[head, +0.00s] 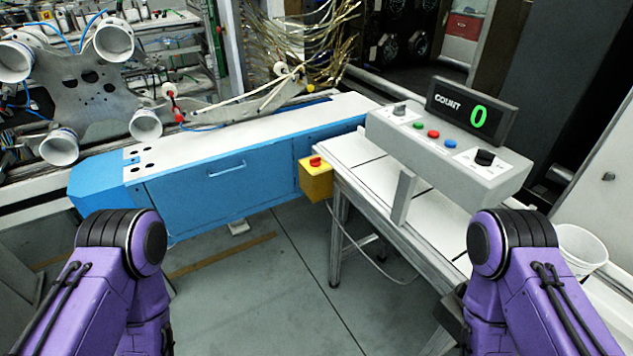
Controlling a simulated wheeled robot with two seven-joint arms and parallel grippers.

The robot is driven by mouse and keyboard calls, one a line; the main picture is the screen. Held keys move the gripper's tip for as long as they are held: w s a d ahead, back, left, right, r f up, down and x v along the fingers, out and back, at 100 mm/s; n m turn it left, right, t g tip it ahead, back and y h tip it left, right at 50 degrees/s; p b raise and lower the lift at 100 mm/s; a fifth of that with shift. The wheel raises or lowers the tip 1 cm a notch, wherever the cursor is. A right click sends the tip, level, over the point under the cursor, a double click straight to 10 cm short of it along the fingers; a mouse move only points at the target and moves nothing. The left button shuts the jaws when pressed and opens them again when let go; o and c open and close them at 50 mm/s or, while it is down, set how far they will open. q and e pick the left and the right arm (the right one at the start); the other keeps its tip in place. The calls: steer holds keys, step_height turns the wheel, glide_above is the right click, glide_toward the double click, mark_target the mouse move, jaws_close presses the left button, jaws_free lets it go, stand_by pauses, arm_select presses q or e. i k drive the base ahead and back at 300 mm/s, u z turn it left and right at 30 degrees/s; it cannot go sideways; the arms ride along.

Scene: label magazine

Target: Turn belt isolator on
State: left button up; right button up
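A grey control console (430,168) stands on the white-topped bench at the right of the head view. A black rotary knob (485,157) sits at its right end on a white label too small to read. A grey knob (399,110) sits at its left end, also by a small label. I cannot tell which knob is the belt isolator or how either is set. Between them are green, red and blue buttons. Behind stands a black display (470,113) reading COUNT 0. My purple arms show at the lower left and lower right; neither gripper is in view.
A yellow box with a red button (316,178) hangs at the bench's left end. A long blue machine (225,180) stands left of the bench. A white bucket (578,250) is at the right, near my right arm. The floor between my arms is mostly clear.

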mark_target(315, 161)
steer(key=u, duration=1.45)
steer(key=i, duration=0.8)
steer(key=z, duration=2.05)
